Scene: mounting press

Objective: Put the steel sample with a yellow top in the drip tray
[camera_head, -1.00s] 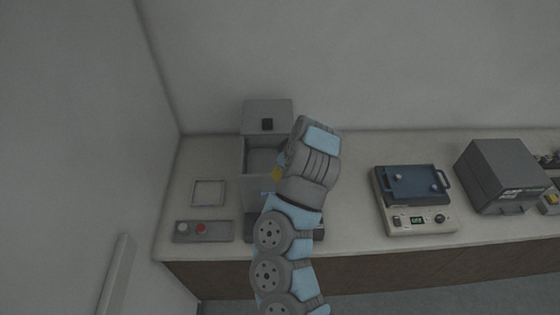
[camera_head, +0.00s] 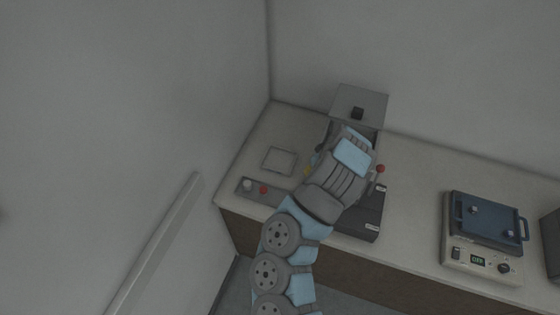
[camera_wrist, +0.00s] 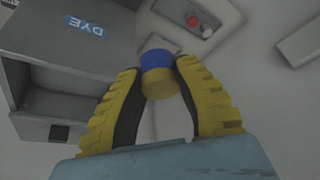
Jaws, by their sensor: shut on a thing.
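My gripper (camera_wrist: 157,68) is shut on a short cylinder, the sample (camera_wrist: 160,84). In the wrist view its near part is yellow and its far part blue; no bare steel shows. In the head view only a yellow bit of my gripper (camera_head: 307,170) shows, at the left of my wrist; the sample cannot be made out there. A shallow pale square (camera_head: 278,161), which looks like the drip tray, lies on the bench left of the press. In the wrist view, part of the pale square (camera_wrist: 163,43) shows behind the sample.
The grey press (camera_head: 360,105) stands close right of my gripper; its side, labelled DYE (camera_wrist: 87,26), fills the wrist view's left. A button panel (camera_head: 262,190) lies in front of the square. A wall closes the left side.

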